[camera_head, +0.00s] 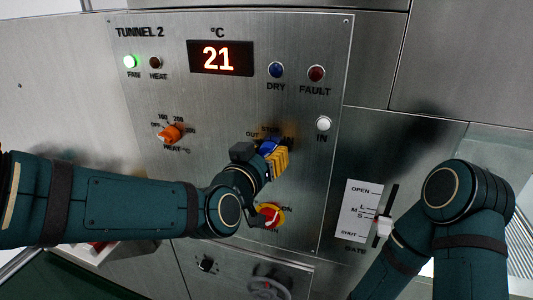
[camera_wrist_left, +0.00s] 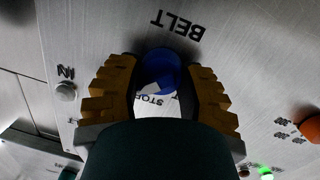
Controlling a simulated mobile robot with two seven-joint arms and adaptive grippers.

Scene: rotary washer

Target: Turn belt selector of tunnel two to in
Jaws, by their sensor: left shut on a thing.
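The belt selector is a blue round knob (camera_head: 267,147) on the steel Tunnel 2 panel, with OUT, STOP and partly hidden lettering around it. My left gripper (camera_head: 273,156) is shut on this knob, with its yellow fingers on either side. In the left wrist view the blue knob (camera_wrist_left: 160,70) sits between the two fingers, below the word BELT. The STOP lettering shows just beside the knob. The IN lamp (camera_head: 323,123) looks white and unlit. My right gripper is out of view.
The orange heat knob (camera_head: 171,134) is to the left. A red-and-yellow switch (camera_head: 269,216) lies just below my left gripper. The display (camera_head: 220,58) reads 21, and the green fan lamp (camera_head: 132,62) is lit. A gate slider (camera_head: 384,223) is at the right, near my right arm.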

